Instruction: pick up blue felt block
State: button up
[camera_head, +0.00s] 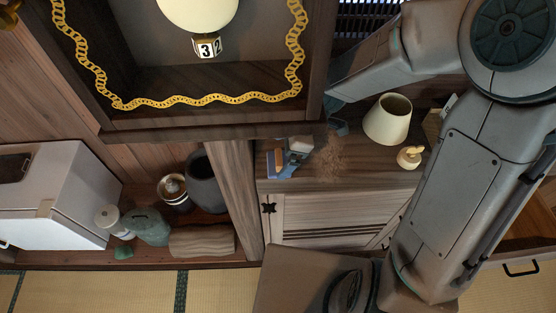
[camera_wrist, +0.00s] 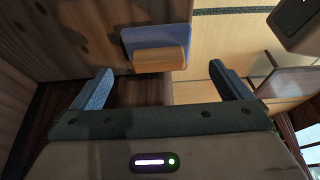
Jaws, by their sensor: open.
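The blue felt block (camera_wrist: 156,36) shows at the upper middle of the wrist view, with a tan wooden piece (camera_wrist: 160,61) along its near side. In the head view a blue block (camera_head: 271,162) with an orange-tan part lies at the left end of the wooden cabinet top. My gripper (camera_wrist: 163,84) is open and empty. In the wrist view the block lies ahead of its two blue-padded fingers, between their lines and apart from them. In the head view my gripper is partly hidden by the dark frame and hard to make out.
A cream lampshade-like cup (camera_head: 388,120) and a small yellow-topped object (camera_head: 409,157) stand right on the cabinet top (camera_head: 375,177). A brown patch lies mid-top. A dark wooden post (camera_head: 233,190) borders the left. Jars and a white box (camera_head: 60,195) sit beyond it.

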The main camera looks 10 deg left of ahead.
aim_at(279, 157)
jog(key=shift+x, duration=1.6)
jog(key=c, duration=1.1)
jog(key=shift+w+r, duration=0.1)
jog(key=shift+r, duration=0.1)
jog(key=shift+r, duration=0.5)
jog(key=shift+r+b, duration=0.35)
jog(key=shift+r, duration=0.65)
jog(key=w+d+b, duration=0.1)
jog(key=d, duration=0.5)
jog(key=w+d+b, duration=0.1)
jog(key=d, duration=0.4)
jog(key=w+d+b, duration=0.2)
jog(key=d, duration=0.4)
jog(key=shift+d+r, duration=0.1)
jog(key=shift+d, duration=0.2)
